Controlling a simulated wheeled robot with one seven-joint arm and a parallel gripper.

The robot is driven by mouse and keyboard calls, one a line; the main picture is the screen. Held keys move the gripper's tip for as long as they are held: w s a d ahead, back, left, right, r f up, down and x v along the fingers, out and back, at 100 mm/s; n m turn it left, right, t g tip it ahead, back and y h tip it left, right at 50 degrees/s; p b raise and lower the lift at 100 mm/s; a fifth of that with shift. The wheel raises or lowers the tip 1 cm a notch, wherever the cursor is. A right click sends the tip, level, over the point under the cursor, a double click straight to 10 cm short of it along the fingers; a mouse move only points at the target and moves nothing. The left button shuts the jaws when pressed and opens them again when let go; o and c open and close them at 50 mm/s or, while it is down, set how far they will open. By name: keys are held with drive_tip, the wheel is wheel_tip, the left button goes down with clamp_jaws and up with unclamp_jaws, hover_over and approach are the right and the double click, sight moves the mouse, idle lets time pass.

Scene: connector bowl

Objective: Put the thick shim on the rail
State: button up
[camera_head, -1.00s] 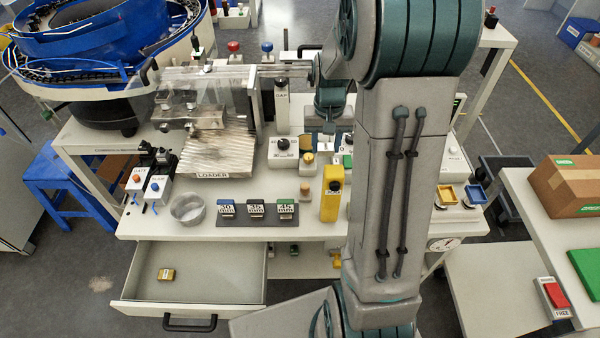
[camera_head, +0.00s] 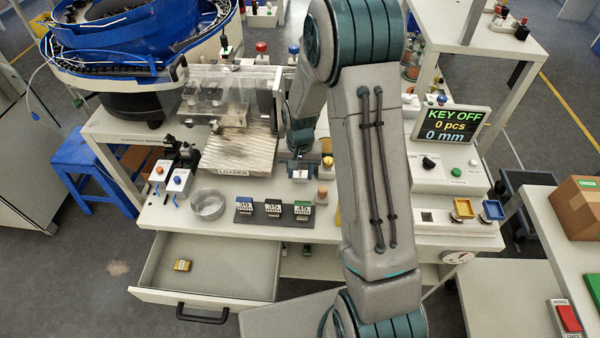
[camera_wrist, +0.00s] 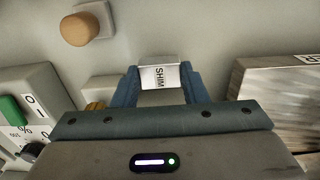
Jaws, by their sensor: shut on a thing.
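My gripper (camera_head: 299,168) is beside the right edge of the loader in the head view, low over the white bench. In the wrist view my gripper (camera_wrist: 158,85) is shut on a pale block labelled SHIM (camera_wrist: 160,77), held between the blue fingers. Whether this is the thick shim cannot be told from the label. In the head view the held block is too small to make out clearly. The rail cannot be picked out with certainty; my arm hides part of the bench.
The ribbed loader (camera_head: 238,153) is left of my gripper; it also shows in the wrist view (camera_wrist: 270,105). A wooden knob (camera_wrist: 79,29) and a switch panel (camera_wrist: 28,110) are close by. A dark tray (camera_head: 240,216) with labelled blocks stands in front. An open drawer (camera_head: 215,285) holds a small yellow block.

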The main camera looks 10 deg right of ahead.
drive_tip(key=shift+f, duration=0.8)
drive_tip(key=shift+f, duration=0.15)
drive_tip(key=o, duration=1)
